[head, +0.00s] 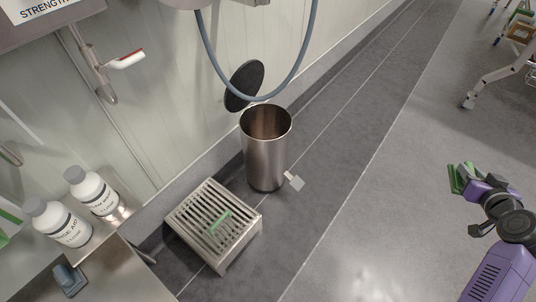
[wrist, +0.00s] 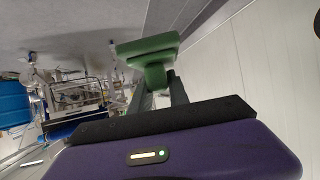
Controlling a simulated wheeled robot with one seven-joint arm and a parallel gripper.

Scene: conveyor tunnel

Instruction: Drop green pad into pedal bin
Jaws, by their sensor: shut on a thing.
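The pedal bin (head: 265,158) is a brushed steel cylinder standing upright on the grey floor by the wall in the head view. Its round dark lid (head: 244,86) is raised behind it, so the mouth is open, and its pedal (head: 294,181) points to the lower right. My gripper (head: 468,181) is at the right side of the head view, well to the right of the bin. It is shut on the green pad (head: 456,178), which also shows at the fingertips in the wrist view (wrist: 147,48).
White bottles (head: 60,222) stand on a steel surface at the left. A blue hose (head: 218,72) hangs above the bin. The floor between bin and gripper is clear.

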